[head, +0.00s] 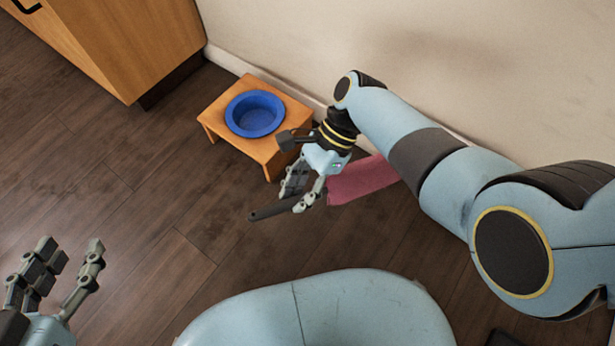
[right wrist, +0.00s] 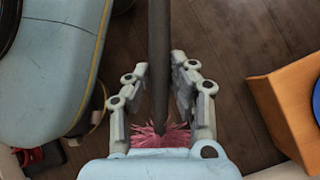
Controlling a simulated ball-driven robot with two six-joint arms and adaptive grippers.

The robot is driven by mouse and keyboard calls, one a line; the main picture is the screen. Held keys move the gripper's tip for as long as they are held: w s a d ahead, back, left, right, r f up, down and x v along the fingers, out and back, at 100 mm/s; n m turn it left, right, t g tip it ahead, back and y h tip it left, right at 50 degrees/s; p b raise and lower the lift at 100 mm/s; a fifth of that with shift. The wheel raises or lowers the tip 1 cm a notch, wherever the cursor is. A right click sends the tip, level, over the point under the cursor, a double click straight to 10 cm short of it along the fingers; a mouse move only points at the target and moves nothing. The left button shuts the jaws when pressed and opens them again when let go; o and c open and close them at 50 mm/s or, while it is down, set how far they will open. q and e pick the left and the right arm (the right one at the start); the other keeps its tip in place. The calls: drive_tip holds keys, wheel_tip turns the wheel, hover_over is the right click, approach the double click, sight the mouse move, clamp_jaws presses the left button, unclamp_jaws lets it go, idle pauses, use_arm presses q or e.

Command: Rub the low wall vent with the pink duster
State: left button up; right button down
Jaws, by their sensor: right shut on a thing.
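The pink duster has a dark handle (head: 273,210) and a pink head (head: 362,180). My right gripper (head: 299,194) is shut on the handle, above the floor near the wall. The head points right, partly behind my right forearm. In the right wrist view the handle (right wrist: 158,45) runs between the fingers, and pink fibres (right wrist: 160,136) show near the palm. My left gripper (head: 70,264) is open and empty at the lower left. I see no wall vent in either view; my right arm hides part of the lower wall.
A small wooden stool (head: 218,122) with a blue bowl (head: 255,113) on it stands by the wall (head: 290,45), close to my right gripper. A wooden cabinet (head: 135,40) is at upper left. The dark plank floor (head: 130,190) is clear at left and centre.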

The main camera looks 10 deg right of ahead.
drive_tip(key=shift+s+a, duration=0.15)
drive_tip(key=shift+s, duration=0.05)
